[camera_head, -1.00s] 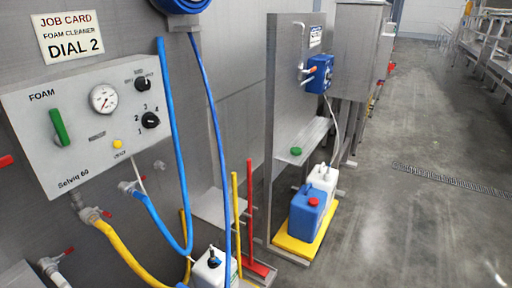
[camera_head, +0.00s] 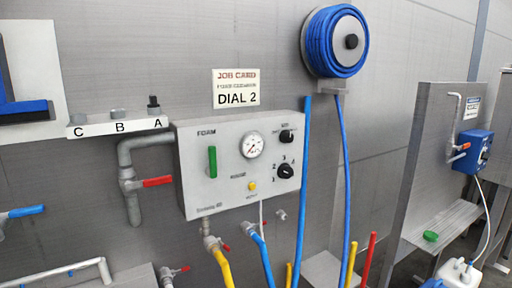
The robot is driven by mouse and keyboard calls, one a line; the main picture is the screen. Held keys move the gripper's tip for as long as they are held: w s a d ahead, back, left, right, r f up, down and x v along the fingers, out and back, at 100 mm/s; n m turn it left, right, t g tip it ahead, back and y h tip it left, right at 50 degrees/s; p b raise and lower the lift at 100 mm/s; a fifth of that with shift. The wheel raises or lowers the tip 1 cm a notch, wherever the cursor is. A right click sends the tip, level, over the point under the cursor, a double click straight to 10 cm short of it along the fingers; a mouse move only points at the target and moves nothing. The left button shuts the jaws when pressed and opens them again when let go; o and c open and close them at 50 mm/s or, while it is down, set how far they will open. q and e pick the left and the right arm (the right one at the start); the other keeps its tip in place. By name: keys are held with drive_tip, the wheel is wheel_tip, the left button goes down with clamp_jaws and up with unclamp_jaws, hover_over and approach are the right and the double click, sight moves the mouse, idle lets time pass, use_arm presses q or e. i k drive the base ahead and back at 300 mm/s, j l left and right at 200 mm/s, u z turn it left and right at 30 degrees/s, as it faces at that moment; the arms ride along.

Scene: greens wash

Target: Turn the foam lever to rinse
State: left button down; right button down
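The foam lever (camera_head: 212,162) is a green handle on the left of a grey wall panel (camera_head: 230,201) marked FOAM. It stands close to upright. To its right are a round gauge (camera_head: 252,145), a yellow button (camera_head: 252,186) and two black knobs, the upper one (camera_head: 287,136) and the lower numbered dial (camera_head: 285,171). A job card (camera_head: 236,88) above the panel reads DIAL 2. The exact setting of the dial is too small to tell. Neither of my grippers shows in the view.
A red-handled valve (camera_head: 157,182) on a pipe is left of the panel. A shelf (camera_head: 117,126) marked C, B, A is above it. Yellow (camera_head: 223,268) and blue hoses (camera_head: 263,262) hang below. A blue hose reel (camera_head: 335,42) is at upper right.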

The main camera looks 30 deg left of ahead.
sight(210, 171)
drive_tip(key=u, duration=1.3)
drive_tip(key=i, duration=0.05)
